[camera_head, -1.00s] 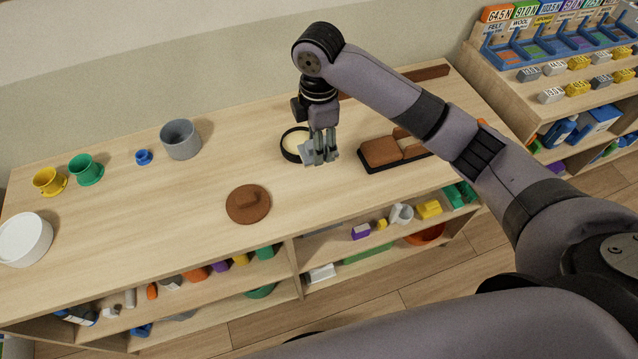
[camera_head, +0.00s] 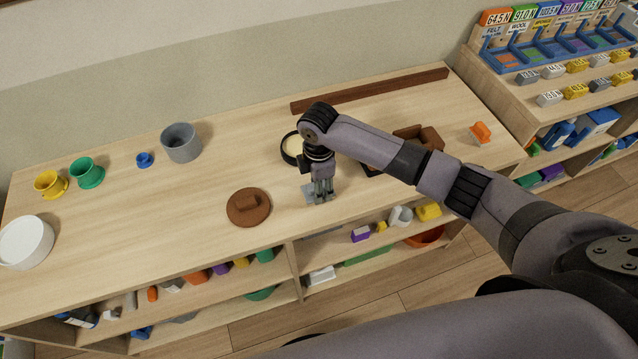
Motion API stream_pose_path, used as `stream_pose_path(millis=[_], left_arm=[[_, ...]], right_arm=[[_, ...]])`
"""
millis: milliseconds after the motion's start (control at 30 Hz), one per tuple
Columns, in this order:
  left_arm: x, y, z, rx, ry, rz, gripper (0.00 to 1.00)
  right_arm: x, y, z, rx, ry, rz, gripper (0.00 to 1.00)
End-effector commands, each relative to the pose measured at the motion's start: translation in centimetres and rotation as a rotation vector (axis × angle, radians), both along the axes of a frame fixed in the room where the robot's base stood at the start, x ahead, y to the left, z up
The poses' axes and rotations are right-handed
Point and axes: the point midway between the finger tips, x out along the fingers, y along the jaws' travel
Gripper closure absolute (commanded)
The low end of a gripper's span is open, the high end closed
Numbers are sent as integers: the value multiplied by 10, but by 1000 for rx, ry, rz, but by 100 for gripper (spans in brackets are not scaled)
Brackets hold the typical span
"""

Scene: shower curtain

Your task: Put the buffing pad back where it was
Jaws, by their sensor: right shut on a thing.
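My right gripper (camera_head: 320,198) points down over the front middle of the wooden shelf top. It is shut on a small pale grey piece (camera_head: 308,193), mostly hidden by the fingers; I cannot tell for sure that this is the buffing pad. A black round tin (camera_head: 289,149) with cream-coloured content is just behind the gripper, partly hidden by my arm. A dark tray (camera_head: 369,170) with brown blocks (camera_head: 428,138) is to the right, largely covered by my arm. My left gripper is not in view.
A brown round lid (camera_head: 248,207) lies left of the gripper. A grey cup (camera_head: 181,142), blue (camera_head: 145,159), green (camera_head: 88,172) and yellow (camera_head: 50,184) pieces and a white bowl (camera_head: 25,241) stand farther left. An orange piece (camera_head: 481,132) and a dark wooden bar (camera_head: 370,90) are right and behind.

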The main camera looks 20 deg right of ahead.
Motion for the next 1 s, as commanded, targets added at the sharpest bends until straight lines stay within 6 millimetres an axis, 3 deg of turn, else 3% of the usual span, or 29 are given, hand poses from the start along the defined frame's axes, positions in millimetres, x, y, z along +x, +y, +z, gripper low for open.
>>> stream_pose_path(millis=[267,300,500,600,1000], left_arm=[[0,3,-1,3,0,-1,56],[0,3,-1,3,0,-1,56],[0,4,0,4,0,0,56],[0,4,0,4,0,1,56],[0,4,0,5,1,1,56]], right_arm=[[0,0,-3,0,1,0,100],[0,0,-3,0,1,0,57],[0,0,-3,0,1,0,43],[0,0,-3,0,1,0,38],[0,0,7,0,-1,0,38]])
